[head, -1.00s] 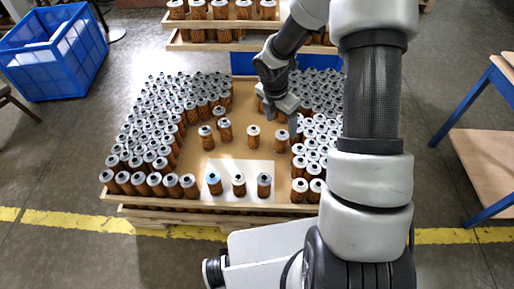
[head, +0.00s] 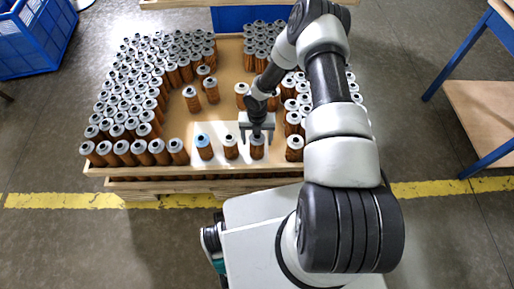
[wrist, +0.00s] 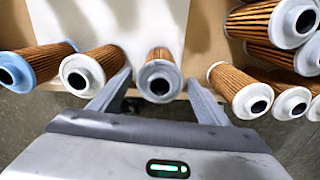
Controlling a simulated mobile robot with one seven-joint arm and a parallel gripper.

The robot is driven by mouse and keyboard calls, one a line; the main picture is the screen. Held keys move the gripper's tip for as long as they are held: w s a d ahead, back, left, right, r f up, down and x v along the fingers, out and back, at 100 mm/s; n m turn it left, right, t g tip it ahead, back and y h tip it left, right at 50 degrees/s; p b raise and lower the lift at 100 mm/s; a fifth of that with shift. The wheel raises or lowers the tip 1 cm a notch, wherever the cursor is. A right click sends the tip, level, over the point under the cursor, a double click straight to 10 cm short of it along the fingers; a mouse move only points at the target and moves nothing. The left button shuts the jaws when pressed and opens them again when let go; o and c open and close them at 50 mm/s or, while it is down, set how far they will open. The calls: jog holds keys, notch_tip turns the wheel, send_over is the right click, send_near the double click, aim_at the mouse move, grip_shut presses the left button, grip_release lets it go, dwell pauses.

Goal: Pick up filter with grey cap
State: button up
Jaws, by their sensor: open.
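The filter with the grey cap (wrist: 159,82) has a pleated brown body and stands on a white sheet (wrist: 120,20). In the head view this filter (head: 257,153) is the rightmost of three in a short front row. My gripper (wrist: 158,86) is open, with one finger on each side of the grey cap. In the head view my gripper (head: 257,138) is right over the filter and partly covers it. To its left stand a filter with a white cap (wrist: 82,74) and one with a blue cap (wrist: 28,68).
Another filter (wrist: 242,92) stands close to the right finger, with several more behind it. Dense rows of filters (head: 125,105) fill the pallet's left side. The pallet's front edge (head: 200,169) is near. Bare board (head: 232,75) lies in the middle.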

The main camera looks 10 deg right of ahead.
jog(key=f, duration=0.2)
jog(key=f+b, duration=0.1)
jog(key=f, duration=0.2)
jog(key=f+b, duration=0.1)
jog(key=f, duration=0.1)
jog(key=shift+w+f, duration=0.25)
jog(key=shift+f, duration=0.05)
jog(key=c, duration=1.1)
jog(key=shift+r, duration=0.1)
jog(key=shift+c, duration=0.2)
